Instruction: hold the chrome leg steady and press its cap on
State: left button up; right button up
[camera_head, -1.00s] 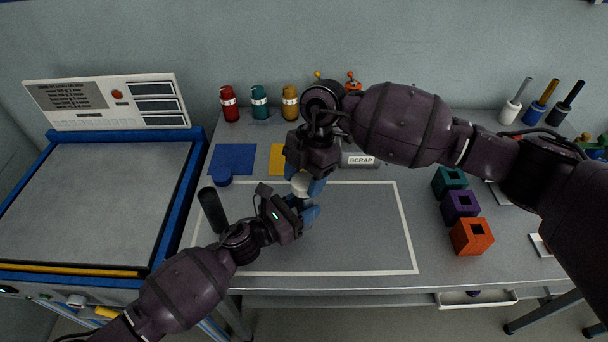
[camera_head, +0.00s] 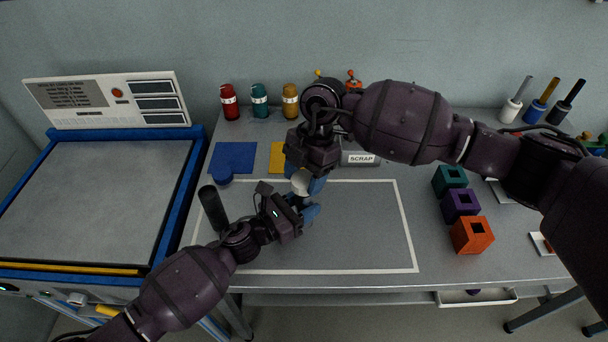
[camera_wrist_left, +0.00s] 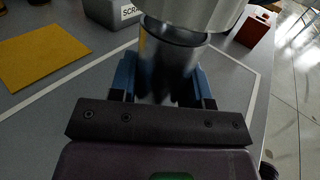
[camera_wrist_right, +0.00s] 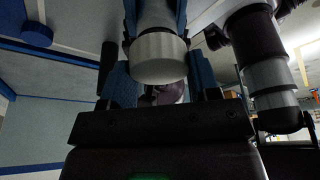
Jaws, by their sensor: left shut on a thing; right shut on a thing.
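The chrome leg (camera_wrist_left: 172,75) stands between the blue fingers of my left gripper (camera_wrist_left: 165,85), which is shut on it. In the head view my left gripper (camera_head: 306,212) is over the white-outlined part of the table. The white cap (camera_wrist_right: 160,58) is at the leg's upper end, wider than the leg; it also shows in the head view (camera_head: 300,183) and at the top of the left wrist view (camera_wrist_left: 195,10). My right gripper (camera_wrist_right: 160,75) is shut on the cap from the far side. I cannot tell whether the cap is fully seated.
A dark cylinder (camera_head: 213,208) and a blue round piece (camera_head: 223,174) stand left of the grippers. A blue mat (camera_head: 232,157), a yellow mat (camera_head: 277,157) and a SCRAP container (camera_head: 360,159) lie behind. Coloured blocks (camera_head: 460,204) are at right. The outlined area's right half is clear.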

jog(key=shift+f, duration=1.55)
jog(key=o, duration=1)
jog(key=v, duration=1.2)
pick_arm(q)
jog(key=o, duration=1.2)
jog(key=shift+c, duration=0.2)
jog(key=shift+s+a, duration=0.1)
